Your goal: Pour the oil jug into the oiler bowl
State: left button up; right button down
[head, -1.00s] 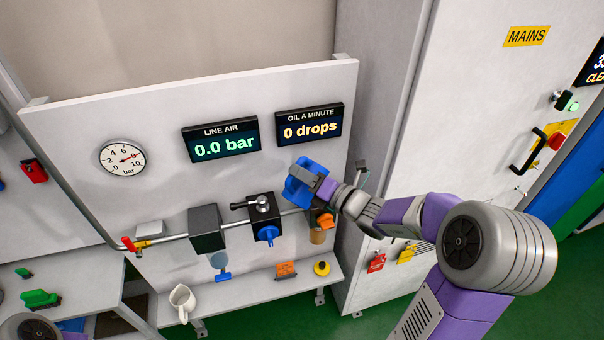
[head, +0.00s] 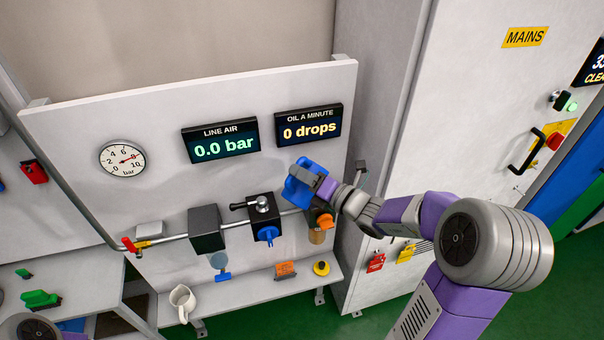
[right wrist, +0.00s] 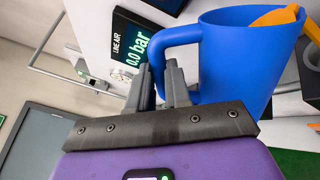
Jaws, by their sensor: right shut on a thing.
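The blue oil jug (head: 300,187) is held up at the right part of the panel, tilted, above the oiler. In the right wrist view the jug (right wrist: 235,65) is large, with its handle at my fingers. My right gripper (head: 322,186) is shut on the jug's handle; its two fingers also show in the right wrist view (right wrist: 160,75). The oiler bowl (head: 317,237), amber-tinted and see-through, hangs under an orange part right below the jug. Whether oil is flowing cannot be seen. My left gripper is out of view.
A white pitcher (head: 183,299) and a yellow round part (head: 321,268) stand on the shelf below. The black filter block (head: 206,229) and the blue-knobbed regulator (head: 265,222) are left of the oiler. The cabinet (head: 440,130) stands close on the right.

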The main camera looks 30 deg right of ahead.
jog(key=shift+w+d+r+m+p, duration=0.1)
jog(key=shift+w+d+m+p, duration=0.2)
jog(key=shift+d+m+p, duration=0.7)
dwell(3.8)
jog(key=shift+a+p, duration=0.25)
jog(key=shift+p, duration=0.1)
jog(key=n+b, duration=0.1)
jog(key=a+n+b, duration=0.1)
jog(key=a+f+n+b, duration=0.1)
jog(key=b, duration=0.1)
jog(key=shift+s+a, duration=0.1)
jog(key=shift+s, duration=0.3)
jog(key=shift+s+a+r+n, duration=0.1)
jog(key=shift+a+n, duration=0.1)
jog(key=shift+n, duration=0.1)
jog(key=shift+r, duration=0.15)
jog(key=f+n+b, duration=0.1)
jog(key=b, duration=0.1)
jog(key=a+f+n+b, duration=0.1)
jog(key=n+b, duration=0.1)
jog(key=b, duration=0.1)
jog(key=shift+s, duration=0.15)
jog(key=shift+a+f+n+b, duration=0.1)
jog(key=shift+f+n+b, duration=0.05)
jog(key=shift+n+b, duration=0.55)
